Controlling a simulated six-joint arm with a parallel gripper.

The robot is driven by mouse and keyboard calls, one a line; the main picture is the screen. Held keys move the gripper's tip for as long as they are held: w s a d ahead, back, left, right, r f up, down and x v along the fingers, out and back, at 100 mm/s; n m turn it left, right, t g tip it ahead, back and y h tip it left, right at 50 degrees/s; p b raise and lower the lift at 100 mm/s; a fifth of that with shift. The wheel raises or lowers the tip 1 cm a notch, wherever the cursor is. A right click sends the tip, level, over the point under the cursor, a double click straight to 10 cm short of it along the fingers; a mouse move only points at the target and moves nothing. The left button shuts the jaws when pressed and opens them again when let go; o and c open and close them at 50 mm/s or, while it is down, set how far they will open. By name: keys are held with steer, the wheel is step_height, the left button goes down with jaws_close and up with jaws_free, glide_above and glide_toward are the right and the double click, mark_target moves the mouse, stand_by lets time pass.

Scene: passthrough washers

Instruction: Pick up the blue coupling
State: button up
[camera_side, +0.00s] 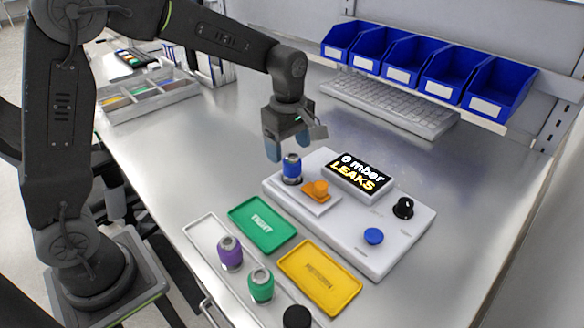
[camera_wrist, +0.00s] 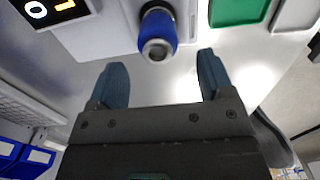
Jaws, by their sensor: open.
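The blue coupling (camera_side: 291,168) stands upright on the left end of the white test device (camera_side: 345,222) in the side view. It has a blue body with metal ends. In the wrist view the blue coupling (camera_wrist: 158,32) shows beyond the fingertips, roughly midway between them. My gripper (camera_side: 287,147) is open and empty, just above and behind the coupling in the side view. In the wrist view my gripper's two blue-grey fingers (camera_wrist: 158,72) are spread apart, not touching the coupling.
The device carries a display (camera_side: 361,176) reading "0 mbar LEAKS", an orange part (camera_side: 320,188), a black knob (camera_side: 403,207) and a blue button (camera_side: 374,236). Green (camera_side: 262,224) and yellow (camera_side: 320,278) trays lie in front, beside purple (camera_side: 230,252) and green (camera_side: 261,284) couplings. Blue bins (camera_side: 450,72) stand behind.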

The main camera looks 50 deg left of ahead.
mark_target(293, 156)
steer(key=f, duration=0.2)
steer(key=d+f, duration=0.1)
steer(key=f, duration=0.1)
steer(key=shift+f, duration=0.35)
steer(key=shift+c, duration=0.5)
steer(key=c, duration=0.9)
steer(key=shift+c, duration=0.4)
steer(key=shift+w+r, duration=0.1)
steer(key=shift+r, duration=0.05)
